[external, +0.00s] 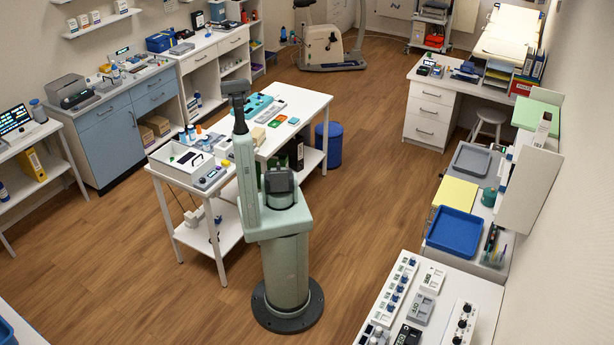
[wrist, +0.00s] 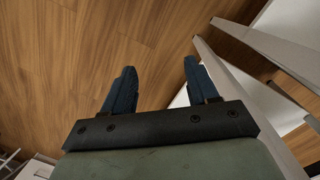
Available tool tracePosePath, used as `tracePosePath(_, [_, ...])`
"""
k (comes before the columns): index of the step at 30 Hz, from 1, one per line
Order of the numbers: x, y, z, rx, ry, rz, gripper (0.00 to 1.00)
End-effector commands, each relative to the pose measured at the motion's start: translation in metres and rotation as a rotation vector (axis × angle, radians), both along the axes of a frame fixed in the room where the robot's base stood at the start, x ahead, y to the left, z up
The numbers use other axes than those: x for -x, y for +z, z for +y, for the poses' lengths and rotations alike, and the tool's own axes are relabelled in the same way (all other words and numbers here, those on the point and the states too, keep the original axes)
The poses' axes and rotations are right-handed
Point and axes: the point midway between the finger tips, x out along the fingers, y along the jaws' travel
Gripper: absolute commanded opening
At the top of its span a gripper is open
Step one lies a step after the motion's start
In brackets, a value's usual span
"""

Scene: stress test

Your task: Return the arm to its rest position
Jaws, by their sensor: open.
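My arm (external: 246,170) stands on its round pedestal in the external view, with a pale green link rising nearly upright. A dark part (external: 237,88) tops this link; I cannot tell there whether it is the gripper. In the wrist view my gripper (wrist: 160,68) shows two dark blue fingers set well apart. It is open, with nothing between the fingers. Bare wooden floor (wrist: 120,35) lies beyond the fingertips, with white furniture legs close to the right finger.
A blue bin (external: 328,143) stands beyond. At the right are a counter with a blue tray (external: 455,232) and device boxes. Floor (external: 365,200) is clear between.

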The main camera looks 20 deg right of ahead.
Motion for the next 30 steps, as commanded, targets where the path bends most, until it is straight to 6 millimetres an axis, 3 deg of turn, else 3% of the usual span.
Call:
tracePosePath(1, [0.023, -0.007, 0.012, -0.011, 0.013, 0.039, 0.59])
tracePosePath(9, [0.128, -0.035, 0.06, -0.059, 0.067, 0.233, 0.59])
tracePosePath(15, [0.201, -0.043, 0.084, -0.083, 0.103, 0.367, 0.59])
tracePosePath(18, [0.228, -0.044, 0.091, -0.091, 0.116, 0.418, 0.59])
tracePosePath(22, [0.249, -0.044, 0.096, -0.095, 0.125, 0.459, 0.59])
tracePosePath(30, [0.25, -0.044, 0.096, -0.096, 0.126, 0.461, 0.59])
